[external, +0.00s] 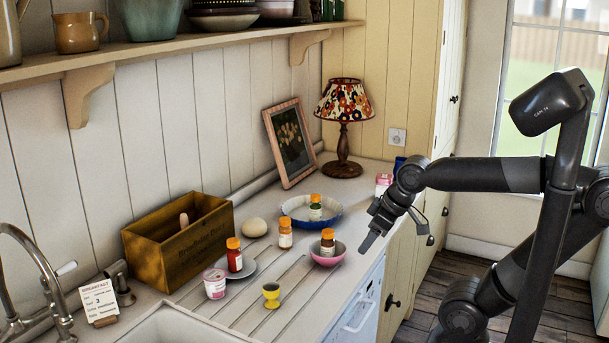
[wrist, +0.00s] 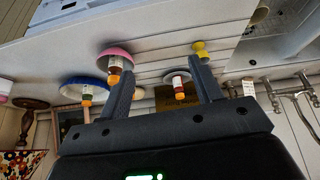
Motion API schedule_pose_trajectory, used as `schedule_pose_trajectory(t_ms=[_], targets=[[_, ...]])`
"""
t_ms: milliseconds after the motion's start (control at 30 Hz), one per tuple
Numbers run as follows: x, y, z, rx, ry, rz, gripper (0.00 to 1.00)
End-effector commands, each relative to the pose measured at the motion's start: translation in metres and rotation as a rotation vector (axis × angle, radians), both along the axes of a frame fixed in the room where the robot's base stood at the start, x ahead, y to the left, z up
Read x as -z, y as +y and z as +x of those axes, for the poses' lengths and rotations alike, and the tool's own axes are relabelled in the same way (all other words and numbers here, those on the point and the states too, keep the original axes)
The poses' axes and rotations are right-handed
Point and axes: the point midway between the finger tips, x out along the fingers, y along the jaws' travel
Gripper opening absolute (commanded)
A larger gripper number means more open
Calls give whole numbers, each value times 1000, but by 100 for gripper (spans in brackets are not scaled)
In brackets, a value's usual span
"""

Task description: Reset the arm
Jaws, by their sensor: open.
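My gripper (external: 370,228) hangs over the front edge of the counter (external: 335,278), just right of the pink bowl (external: 327,257). Its fingers are apart. In the wrist view my gripper (wrist: 163,72) shows the two fingers spread with nothing held between them; the counter items behind appear upside down. The arm reaches in from the right, bent at the elbow, with the forearm roughly level.
Pill bottles stand in the pink bowl, in the blue dish (external: 332,222), on a saucer (external: 249,268) and on the counter (external: 285,234). A yellow egg cup (external: 271,295), wooden box (external: 180,240), lamp (external: 343,110) and sink tap (external: 35,265) are nearby. Floor (external: 470,290) shows right.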

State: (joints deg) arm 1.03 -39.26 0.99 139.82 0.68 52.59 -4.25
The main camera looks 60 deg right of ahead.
Motion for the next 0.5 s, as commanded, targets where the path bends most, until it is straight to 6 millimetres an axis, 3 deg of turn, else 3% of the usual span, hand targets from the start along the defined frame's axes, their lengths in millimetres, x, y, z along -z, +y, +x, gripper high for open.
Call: schedule_pose_trajectory(t_ms=[167,500], targets=[[11,-2,-17,53,-23,30,59],[12,-2,-18,60,-23,34,59]])
